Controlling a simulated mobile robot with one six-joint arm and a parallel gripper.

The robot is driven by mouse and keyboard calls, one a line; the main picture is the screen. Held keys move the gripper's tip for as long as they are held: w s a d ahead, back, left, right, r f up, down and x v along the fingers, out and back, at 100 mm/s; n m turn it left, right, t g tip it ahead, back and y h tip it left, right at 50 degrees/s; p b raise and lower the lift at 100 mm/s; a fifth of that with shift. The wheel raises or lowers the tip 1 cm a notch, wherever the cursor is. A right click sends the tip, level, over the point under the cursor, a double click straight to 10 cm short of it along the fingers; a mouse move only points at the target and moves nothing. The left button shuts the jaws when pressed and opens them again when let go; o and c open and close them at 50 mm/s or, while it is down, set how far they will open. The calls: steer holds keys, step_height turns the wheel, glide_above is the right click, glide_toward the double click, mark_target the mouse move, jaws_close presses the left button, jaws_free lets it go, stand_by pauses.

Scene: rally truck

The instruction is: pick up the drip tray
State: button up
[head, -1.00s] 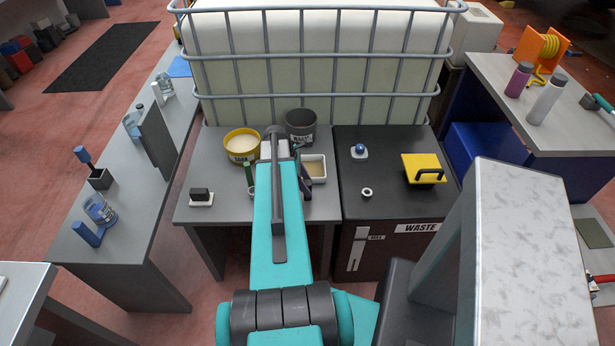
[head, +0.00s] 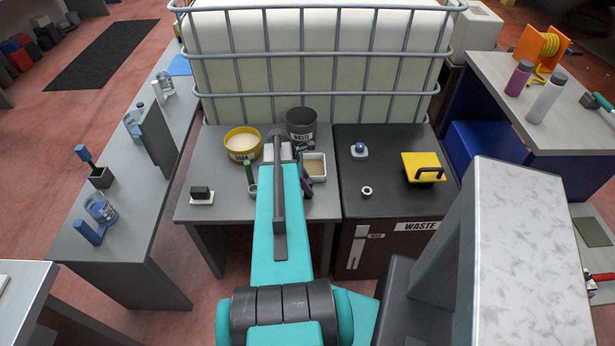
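A small white rectangular tray with a beige inside (head: 316,161), which looks like the drip tray, sits on the grey table (head: 218,184), close to the dark waste cabinet. My teal arm reaches over the table from the front, and its end is just left of the tray. My gripper (head: 283,153) is mostly hidden behind my own arm, so its fingers and whether they touch the tray cannot be made out. A dark narrow part overlaps the tray's left side.
A yellow tub (head: 242,144) and a grey waste pot (head: 301,125) stand behind the arm. A green upright item (head: 249,173) is left of it. The black-topped waste cabinet (head: 389,198) carries a yellow handled block (head: 423,168). A caged white tank (head: 318,60) closes off the back.

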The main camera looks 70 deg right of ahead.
jaws_close()
steer(key=shift+r, duration=0.1)
